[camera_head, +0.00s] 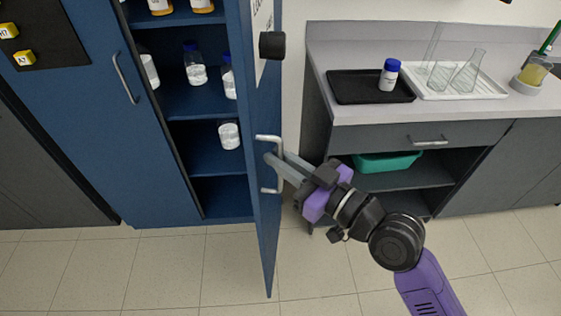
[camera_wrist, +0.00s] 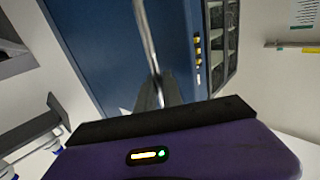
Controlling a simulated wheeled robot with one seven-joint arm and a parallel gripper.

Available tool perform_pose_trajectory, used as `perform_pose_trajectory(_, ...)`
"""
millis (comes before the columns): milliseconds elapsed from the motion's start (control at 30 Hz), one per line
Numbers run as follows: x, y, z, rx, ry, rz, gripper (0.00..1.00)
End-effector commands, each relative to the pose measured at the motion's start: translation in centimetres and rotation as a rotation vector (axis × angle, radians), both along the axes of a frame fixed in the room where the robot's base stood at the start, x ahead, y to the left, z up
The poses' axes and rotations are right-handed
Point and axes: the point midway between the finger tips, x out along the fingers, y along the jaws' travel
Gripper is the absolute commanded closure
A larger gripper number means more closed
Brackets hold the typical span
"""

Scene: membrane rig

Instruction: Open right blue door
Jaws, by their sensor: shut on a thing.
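The right blue door (camera_head: 266,209) of the tall blue cabinet stands swung wide open toward me, seen nearly edge-on in the head view. Its silver vertical handle (camera_head: 279,166) is on the door's right-hand face. My gripper (camera_head: 277,163) is shut on this handle from the right. In the wrist view the handle (camera_wrist: 146,35) runs up from between my fingers (camera_wrist: 158,95), with the blue door (camera_wrist: 100,50) behind it. The left blue door (camera_head: 95,110) is closed and has its own silver handle (camera_head: 124,78).
Open shelves (camera_head: 215,185) hold several white-filled bottles (camera_head: 195,66). At right, a grey bench (camera_head: 435,110) bears a black tray (camera_head: 367,88) with a blue-capped bottle (camera_head: 389,75) and a white tray (camera_head: 490,91) with glassware. A teal bin (camera_head: 388,162) sits below. Floor in front is clear.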

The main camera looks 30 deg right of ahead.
Motion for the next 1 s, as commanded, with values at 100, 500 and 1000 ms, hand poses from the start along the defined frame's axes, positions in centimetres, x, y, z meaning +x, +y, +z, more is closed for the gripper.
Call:
perform_pose_trajectory(100, 0.16, -0.46, 0.0, 0.001, -0.002, -0.003, 1.0)
perform_pose_trajectory(500, 0.18, -0.56, 0.04, 0.0, -0.002, -0.003, 0.87)
perform_pose_trajectory(1000, -0.3, -0.42, -0.11, -0.002, 0.0, 0.004, 0.68)
